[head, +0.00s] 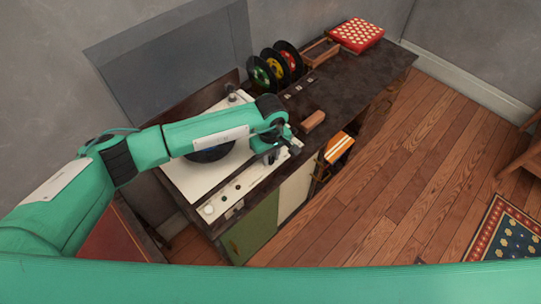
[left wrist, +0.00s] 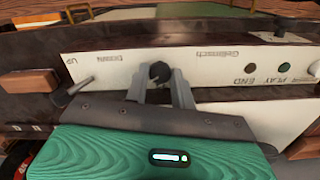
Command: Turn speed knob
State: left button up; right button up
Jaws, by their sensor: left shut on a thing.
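The record player (head: 180,178) has a cream deck with a dark record (head: 212,154) on it, partly hidden under my left arm. Its front panel (head: 225,198) carries knobs and small lights. In the left wrist view the panel (left wrist: 215,62) shows upside down, with lettering such as "DOWN", "UP", "END" and "PLAY". My left gripper (left wrist: 160,84) is shut on a small black knob (left wrist: 159,71) in the panel, one finger on each side. In the head view the left gripper (head: 274,156) is at the panel's right part, its fingertips mostly hidden. My right gripper is not in view.
The player stands on a dark cabinet (head: 362,70). Several records (head: 284,60) stand upright in a rack behind, and a red patterned box (head: 356,34) sits at the far end. A brown wooden block (head: 313,121) lies right of the gripper.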

aim_at(271, 159)
pick_arm(q)
jog(key=shift+f+n+b, duration=0.2)
jog(key=shift+n+b, duration=0.3)
jog(key=shift+b, duration=0.1)
jog(key=n+b, duration=0.2)
jog(key=shift+n+b, duration=0.3)
jog(key=shift+b, duration=0.05)
jog(key=n+b, duration=0.5)
jog(key=n, duration=0.2)
jog(key=shift+r+b, duration=0.1)
jog(key=shift+b, duration=0.3)
jog(key=shift+r+n+b, duration=0.1)
jog(key=shift+n+b, duration=0.25)
jog(key=shift+n, duration=0.25)
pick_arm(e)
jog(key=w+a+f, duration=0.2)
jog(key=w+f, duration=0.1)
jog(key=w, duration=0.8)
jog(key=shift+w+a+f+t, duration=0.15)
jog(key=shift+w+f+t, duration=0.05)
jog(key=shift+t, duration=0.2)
pick_arm(q)
jog(key=o, duration=1)
jog(key=shift+r, duration=0.15)
